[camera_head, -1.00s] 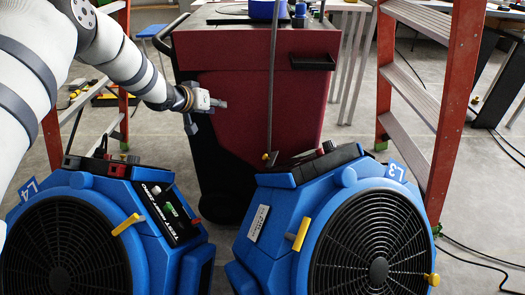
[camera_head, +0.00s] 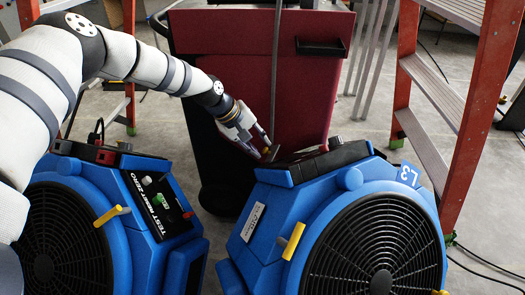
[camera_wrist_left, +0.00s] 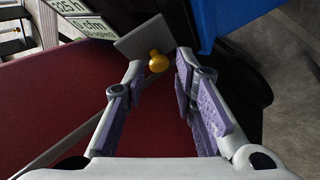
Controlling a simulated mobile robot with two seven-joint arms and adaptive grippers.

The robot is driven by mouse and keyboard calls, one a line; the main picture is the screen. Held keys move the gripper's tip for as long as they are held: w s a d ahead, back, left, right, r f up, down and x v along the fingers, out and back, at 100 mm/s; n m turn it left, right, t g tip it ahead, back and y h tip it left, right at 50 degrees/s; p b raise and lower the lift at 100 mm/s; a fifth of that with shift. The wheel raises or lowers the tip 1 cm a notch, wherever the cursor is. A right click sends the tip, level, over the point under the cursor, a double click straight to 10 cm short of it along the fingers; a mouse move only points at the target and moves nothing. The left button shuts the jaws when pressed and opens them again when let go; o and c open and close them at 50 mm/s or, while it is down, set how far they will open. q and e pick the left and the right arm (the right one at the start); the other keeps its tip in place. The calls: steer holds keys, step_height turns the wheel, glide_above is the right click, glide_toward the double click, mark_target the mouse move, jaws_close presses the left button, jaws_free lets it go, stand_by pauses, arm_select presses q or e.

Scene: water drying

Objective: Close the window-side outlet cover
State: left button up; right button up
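A small grey plate with a yellow knob, which looks like an outlet cover, stands raised at the left end of the black top panel of the right blue blower (camera_head: 347,178), marked L3. In the left wrist view the grey plate (camera_wrist_left: 146,40) and its yellow knob (camera_wrist_left: 157,62) lie just beyond my fingertips, between them. My left gripper (camera_head: 260,145) is close to the knob from the upper left; its fingers are spread, with purple pads, and hold nothing. I cannot tell whether a finger touches the plate. My right gripper is not in view. No window shows.
A second blue blower (camera_head: 150,250) stands at left under my left arm. A dark red cart (camera_head: 260,70) is behind, with a thin grey pole in front of it. An orange ladder (camera_head: 480,110) stands at right. Yellow levers (camera_head: 293,241) stick out from the blowers.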

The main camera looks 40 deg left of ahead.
arm_select(q)
steer(key=shift+w+d+f, duration=0.2)
steer(key=shift+w+f, duration=0.2)
steer(key=shift+f, duration=0.2)
steer(key=shift+c, duration=0.6)
jaws_close()
steer(key=shift+w, duration=0.1)
